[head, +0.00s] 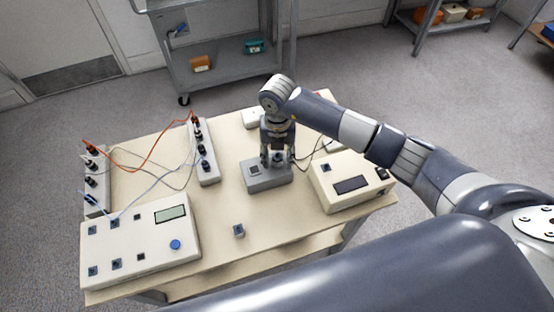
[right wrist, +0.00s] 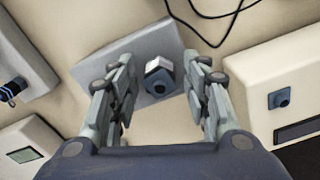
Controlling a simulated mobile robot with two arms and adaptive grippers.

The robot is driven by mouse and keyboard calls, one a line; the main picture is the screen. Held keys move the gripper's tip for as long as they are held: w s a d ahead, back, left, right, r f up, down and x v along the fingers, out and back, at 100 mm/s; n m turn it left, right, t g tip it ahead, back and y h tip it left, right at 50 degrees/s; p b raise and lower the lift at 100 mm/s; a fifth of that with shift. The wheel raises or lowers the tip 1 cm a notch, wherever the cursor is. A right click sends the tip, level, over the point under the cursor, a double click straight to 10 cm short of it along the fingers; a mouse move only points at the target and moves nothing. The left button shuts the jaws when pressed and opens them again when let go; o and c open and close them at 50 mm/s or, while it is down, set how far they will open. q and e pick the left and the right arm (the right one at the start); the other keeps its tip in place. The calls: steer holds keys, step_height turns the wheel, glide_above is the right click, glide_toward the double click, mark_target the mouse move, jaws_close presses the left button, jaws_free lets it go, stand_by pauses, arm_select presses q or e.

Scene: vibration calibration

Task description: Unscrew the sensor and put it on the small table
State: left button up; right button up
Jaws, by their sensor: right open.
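The sensor (right wrist: 160,78), a small dark cube with a pale face and a round end, sits on a grey block (head: 266,177). In the right wrist view the grey block (right wrist: 110,62) lies under it. My right gripper (head: 277,158) is open above the block, pointing down. In the right wrist view its fingers (right wrist: 163,68) stand on either side of the sensor, with gaps visible. In the head view the fingers partly hide the sensor. The beige table (head: 200,268) carries the block. My left gripper is out of view.
A similar small grey cube (head: 238,231) stands near the table's front edge. A control box (head: 150,250) is at left, another box (head: 350,186) at right, and a socket strip (head: 207,165) with cables behind. A grey shelf cart (head: 225,72) stands behind. Bare tabletop surrounds the cube.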

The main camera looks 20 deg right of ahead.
steer(key=c, duration=0.8)
steer(key=shift+c, duration=1.1)
arm_select(q)
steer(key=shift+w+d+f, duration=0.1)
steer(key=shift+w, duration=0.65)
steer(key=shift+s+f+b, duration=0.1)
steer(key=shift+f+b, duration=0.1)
steer(key=shift+b, duration=0.15)
arm_select(e)
steer(key=shift+n, duration=0.5)
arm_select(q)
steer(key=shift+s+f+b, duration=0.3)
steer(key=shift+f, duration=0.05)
arm_select(e)
steer(key=shift+n, duration=0.7)
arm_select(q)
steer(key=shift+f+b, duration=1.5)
arm_select(e)
steer(key=shift+s+n, duration=0.1)
steer(key=shift+n, duration=2.7)
arm_select(q)
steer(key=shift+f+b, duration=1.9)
steer(key=shift+b, duration=0.05)
arm_select(e)
steer(key=shift+f+n, duration=0.2)
steer(key=shift+n, duration=2.7)
